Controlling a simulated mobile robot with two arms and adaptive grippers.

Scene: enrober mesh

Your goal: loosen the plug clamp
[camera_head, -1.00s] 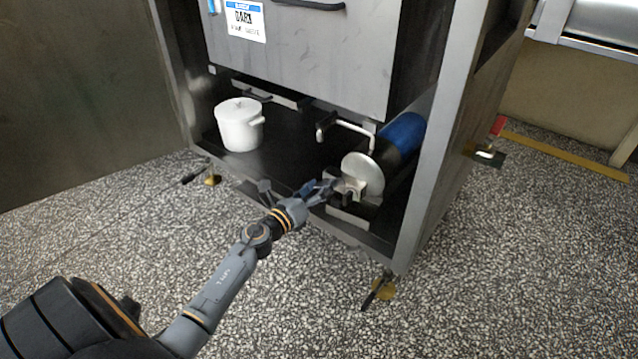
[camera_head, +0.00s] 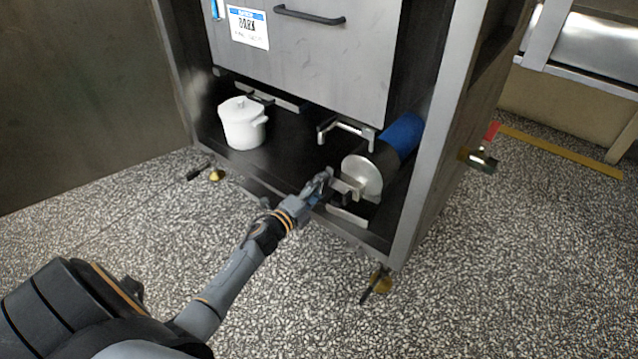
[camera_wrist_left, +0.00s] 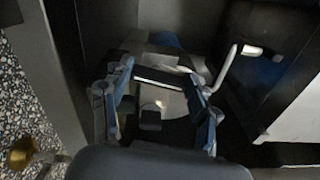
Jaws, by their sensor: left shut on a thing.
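A pale round plug (camera_head: 362,172) faces outward at the end of a black and blue cylinder (camera_head: 403,134), low in the right of the cabinet. The grey plug clamp (camera_head: 345,187) sits at its front left; its lower part is hard to make out. My left gripper (camera_head: 325,184) reaches in from the left and is shut on the clamp's end. In the left wrist view its blue-grey fingers (camera_wrist_left: 166,100) stand either side of a dark, light-edged bar (camera_wrist_left: 163,78), with the pale plug area behind. My right gripper is not in view.
A white lidded pot (camera_head: 242,124) stands on the dark cabinet floor at left. A bent pale handle (camera_head: 345,127) hangs above the plug. The cabinet's right post (camera_head: 428,150) is close beside the cylinder. A red-handled valve (camera_head: 484,152) sticks out at right.

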